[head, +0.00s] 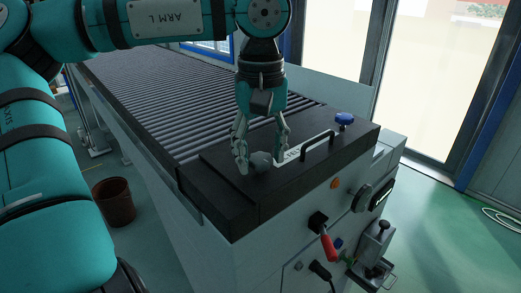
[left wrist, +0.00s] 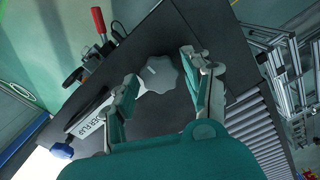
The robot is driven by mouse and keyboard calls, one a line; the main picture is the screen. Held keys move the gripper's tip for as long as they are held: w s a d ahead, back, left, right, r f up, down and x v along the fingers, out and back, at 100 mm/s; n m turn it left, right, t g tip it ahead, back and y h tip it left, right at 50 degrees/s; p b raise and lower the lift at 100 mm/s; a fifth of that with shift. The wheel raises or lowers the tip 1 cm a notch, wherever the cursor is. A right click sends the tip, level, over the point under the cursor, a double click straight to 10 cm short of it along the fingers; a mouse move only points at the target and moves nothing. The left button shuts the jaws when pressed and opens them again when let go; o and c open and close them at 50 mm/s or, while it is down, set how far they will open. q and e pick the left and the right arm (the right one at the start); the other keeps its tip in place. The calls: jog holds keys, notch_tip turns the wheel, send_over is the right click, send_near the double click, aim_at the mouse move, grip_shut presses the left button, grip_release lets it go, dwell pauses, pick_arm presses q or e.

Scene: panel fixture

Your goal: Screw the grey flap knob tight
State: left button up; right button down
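The grey flap knob (head: 261,160), with a lobed rim, sits on the dark top panel (head: 228,190) at the end of the roller conveyor. In the left wrist view the knob (left wrist: 159,75) shows a pale mark line on its top. My left gripper (head: 260,163) points down over it with its fingers spread, one on each side. In the left wrist view my left gripper (left wrist: 160,70) is open, with visible gaps between the fingertips and the knob. My right gripper is not in view.
A black bar handle (head: 319,145), a white label strip (head: 291,155) and a blue knob (head: 344,119) are on the panel beside the grey knob. A red-handled lever (head: 328,246) projects from the front face. A brown bin (head: 115,201) stands on the floor.

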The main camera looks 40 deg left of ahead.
aim_at(261, 157)
pick_arm(q)
jog(key=shift+o, duration=0.7)
notch_tip(261, 157, up, 12)
dwell(0.6)
